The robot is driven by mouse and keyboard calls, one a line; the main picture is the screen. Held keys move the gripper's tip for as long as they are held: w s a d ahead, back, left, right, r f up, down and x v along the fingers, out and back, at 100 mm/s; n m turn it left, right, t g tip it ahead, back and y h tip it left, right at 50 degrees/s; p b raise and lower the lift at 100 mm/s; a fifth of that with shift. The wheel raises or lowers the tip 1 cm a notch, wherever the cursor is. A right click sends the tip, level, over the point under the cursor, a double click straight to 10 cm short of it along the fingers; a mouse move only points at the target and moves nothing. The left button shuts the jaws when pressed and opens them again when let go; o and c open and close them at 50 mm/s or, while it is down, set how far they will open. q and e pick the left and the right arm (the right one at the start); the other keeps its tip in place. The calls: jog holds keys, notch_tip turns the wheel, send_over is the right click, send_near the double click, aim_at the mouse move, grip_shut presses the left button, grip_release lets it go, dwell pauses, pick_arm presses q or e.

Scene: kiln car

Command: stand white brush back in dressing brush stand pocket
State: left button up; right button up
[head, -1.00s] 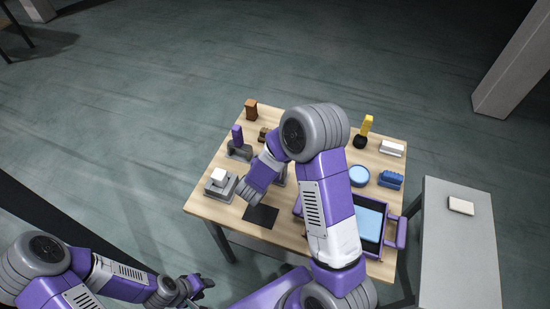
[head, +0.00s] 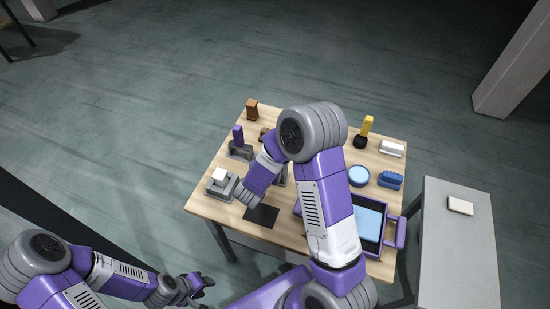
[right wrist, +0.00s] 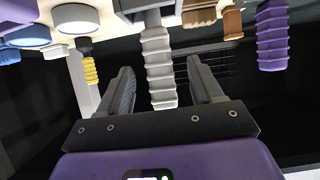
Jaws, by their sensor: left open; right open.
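A pale ribbed handle, which I take for the white brush (right wrist: 160,70), shows in the right wrist view, where the table is at the top and things appear upside down. It stands upright from a grey base, whose pocket is not clear. My right gripper (right wrist: 162,72) is open, with a finger on either side of the handle and gaps at both sides. My right arm hides this brush and gripper in the head view. My left gripper (head: 197,284) is open and empty, low at the left, away from the table.
A grey holder (head: 229,190) with a white block (head: 219,174) is at the table's left. A purple-handled brush (head: 238,134), brown block (head: 251,109) and yellow-handled brush (head: 366,125) stand farther back. A purple-rimmed tray (head: 401,234) is right; a grey side table (head: 455,255) lies beyond.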

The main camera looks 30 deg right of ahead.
jog(key=p+v, duration=0.2)
jog(key=v, duration=0.4)
jog(key=shift+p, duration=0.35)
dwell(0.7)
jog(key=shift+s+a+r, duration=0.15)
jog(key=shift+s+a, duration=0.05)
jog(key=v, duration=0.7)
jog(key=shift+p, duration=0.35)
jog(key=shift+s+a, duration=0.1)
jog(key=shift+s, duration=0.1)
dwell(0.4)
